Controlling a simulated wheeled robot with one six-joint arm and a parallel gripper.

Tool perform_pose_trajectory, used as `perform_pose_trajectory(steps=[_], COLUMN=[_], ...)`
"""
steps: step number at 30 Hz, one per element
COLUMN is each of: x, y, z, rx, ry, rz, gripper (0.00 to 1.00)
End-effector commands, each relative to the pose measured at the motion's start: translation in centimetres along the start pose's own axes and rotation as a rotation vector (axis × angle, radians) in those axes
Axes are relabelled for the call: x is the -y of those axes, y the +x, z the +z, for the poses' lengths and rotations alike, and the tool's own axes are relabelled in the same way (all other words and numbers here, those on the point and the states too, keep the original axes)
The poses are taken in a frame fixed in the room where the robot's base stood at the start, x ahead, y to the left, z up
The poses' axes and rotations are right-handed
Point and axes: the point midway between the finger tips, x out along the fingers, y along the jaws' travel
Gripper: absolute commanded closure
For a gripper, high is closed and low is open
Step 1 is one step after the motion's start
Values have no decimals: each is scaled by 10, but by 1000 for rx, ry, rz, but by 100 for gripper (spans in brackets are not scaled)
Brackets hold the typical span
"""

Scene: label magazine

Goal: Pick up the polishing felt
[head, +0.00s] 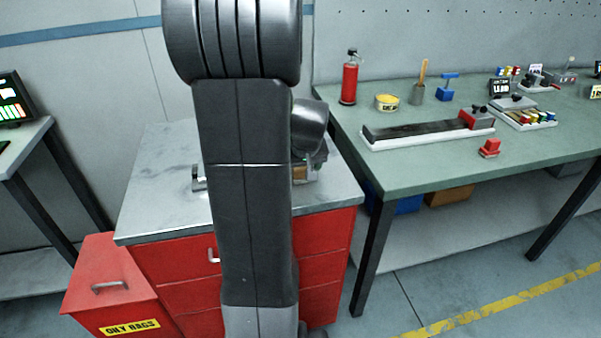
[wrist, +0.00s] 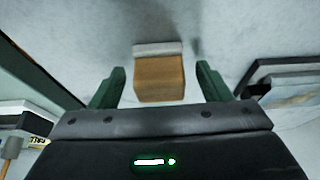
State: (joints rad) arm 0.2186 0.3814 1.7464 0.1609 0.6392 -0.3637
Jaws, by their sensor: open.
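The polishing felt appears to be the brown wood-like block (wrist: 160,80) with a pale grey-white strip along its far edge, in the wrist view. It lies on a grey metal surface. My gripper (wrist: 160,72) is open, with its two green fingers on either side of the block and gaps between them and it. I cannot tell how far above the surface the fingertips are. In the head view my arm hides most of the spot; a small tan piece of the block (head: 299,174) shows beside it on the red cabinet's grey top (head: 155,205).
A dark-framed object with grey pieces (wrist: 285,85) lies right of the block in the wrist view. Another small object (head: 198,179) sits left of my arm on the cabinet. The green workbench (head: 400,180), carrying tools and a red extinguisher (head: 349,82), stands right. A red oily-rags bin (head: 110,280) stands front left.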

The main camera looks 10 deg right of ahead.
Motion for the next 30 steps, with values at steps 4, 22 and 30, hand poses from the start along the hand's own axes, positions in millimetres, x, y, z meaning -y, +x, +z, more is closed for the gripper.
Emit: perform_pose_trajectory(steps=[4,22,30], x=[0,0,0], y=[0,-14,-64], z=[0,-7,-28], rx=[0,-6,-7], ry=[0,-1,-1], rz=[0,1,2], gripper=[37,78,78])
